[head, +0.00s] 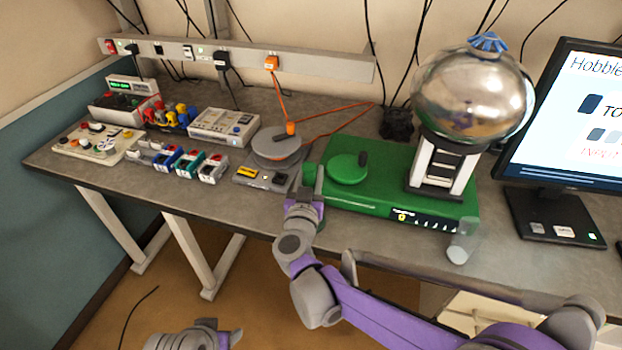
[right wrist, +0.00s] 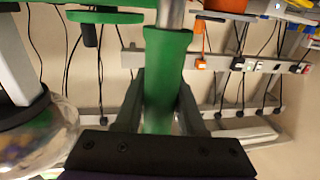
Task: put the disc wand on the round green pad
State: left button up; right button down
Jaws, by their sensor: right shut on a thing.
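My right gripper (head: 307,190) is shut on the green handle of the disc wand (head: 309,175), at the left end of the green box. In the right wrist view the handle (right wrist: 166,75) stands between my fingers (right wrist: 160,105), with a metal rod (right wrist: 171,12) running from it out of the frame.
A shiny metal sphere (head: 470,95) on a white stand rises from the right of the green box (head: 400,200). A clear cup (head: 462,242) stands in front. A monitor stands right.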

jog(key=shift+f, duration=0.6)
jog(key=shift+f, duration=0.25)
jog(key=c, duration=0.5)
grip_release()
jog(key=shift+r, duration=0.1)
jog(key=shift+r, duration=0.1)
